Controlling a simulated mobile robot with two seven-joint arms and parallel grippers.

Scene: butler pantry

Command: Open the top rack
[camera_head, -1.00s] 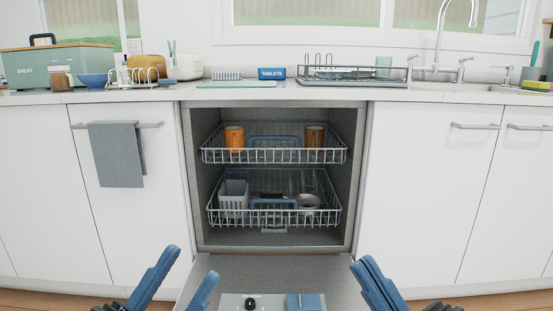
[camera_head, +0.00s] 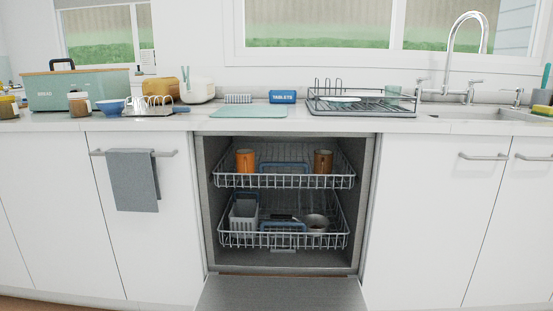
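The dishwasher stands open, with its door (camera_head: 282,292) folded down in front. The top rack (camera_head: 225,180) is a wire basket inside the upper part of the cavity, with a blue handle (camera_head: 284,166) at its front middle. An orange mug (camera_head: 245,160) stands in it on the left and a brown mug (camera_head: 323,161) on the right. The lower rack (camera_head: 345,240) sits below with a grey cutlery basket (camera_head: 243,217), a metal pan (camera_head: 315,223) and its own blue handle (camera_head: 283,227). Neither of my grippers shows in the head view now.
The counter above holds a dish rack (camera_head: 362,105), a pale green mat (camera_head: 236,111), a blue tablets box (camera_head: 282,97) and a bread bin (camera_head: 78,91). A grey towel (camera_head: 134,181) hangs on the left cabinet handle. The space before the racks, above the door, looks clear.

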